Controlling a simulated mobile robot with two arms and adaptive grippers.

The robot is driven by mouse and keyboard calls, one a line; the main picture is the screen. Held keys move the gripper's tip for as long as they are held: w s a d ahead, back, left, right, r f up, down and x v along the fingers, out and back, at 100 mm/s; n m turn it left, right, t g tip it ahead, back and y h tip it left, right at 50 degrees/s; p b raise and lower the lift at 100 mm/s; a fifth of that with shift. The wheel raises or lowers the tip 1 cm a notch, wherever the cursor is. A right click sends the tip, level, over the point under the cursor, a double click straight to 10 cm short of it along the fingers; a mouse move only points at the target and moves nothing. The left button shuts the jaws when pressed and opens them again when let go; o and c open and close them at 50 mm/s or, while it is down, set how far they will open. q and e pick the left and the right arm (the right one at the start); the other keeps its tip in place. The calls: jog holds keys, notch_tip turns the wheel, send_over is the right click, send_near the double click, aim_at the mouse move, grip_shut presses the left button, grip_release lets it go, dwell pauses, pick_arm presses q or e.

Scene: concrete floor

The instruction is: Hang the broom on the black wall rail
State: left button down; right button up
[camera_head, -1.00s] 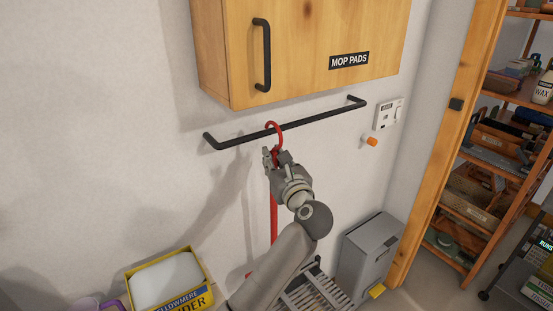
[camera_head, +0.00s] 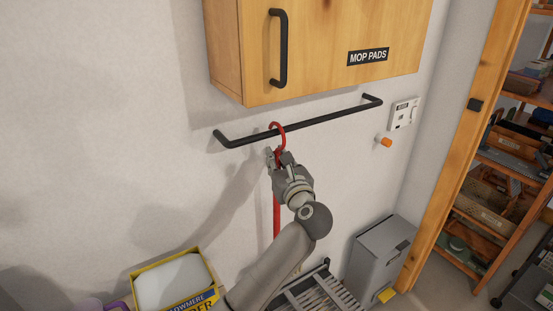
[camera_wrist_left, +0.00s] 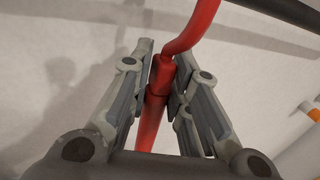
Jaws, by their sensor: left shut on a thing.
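The broom (camera_head: 276,215) has a red handle that hangs down below my left gripper, with a red hook at its top. My left gripper (camera_head: 279,158) is shut on the handle just under the hook; the handle also shows between the fingers in the left wrist view (camera_wrist_left: 157,95). The black wall rail (camera_head: 325,118) runs across the wall under the cabinet. The hook overlaps the rail in the head view; I cannot tell whether it rests on it. The broom's lower end is hidden behind my arm. My right gripper is out of view.
A wooden cabinet (camera_head: 330,50) labelled MOP PADS hangs just above the rail. A wall switch (camera_head: 403,114) and an orange knob (camera_head: 385,142) are to the right. A grey bin (camera_head: 381,257), a slatted rack (camera_head: 318,295) and a yellow box (camera_head: 174,284) stand below.

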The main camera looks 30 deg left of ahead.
pick_arm(q)
jog(key=shift+w, duration=0.1)
jog(key=c, duration=1.3)
grip_release()
jog(key=shift+f, duration=0.15)
jog(key=v, duration=1.2)
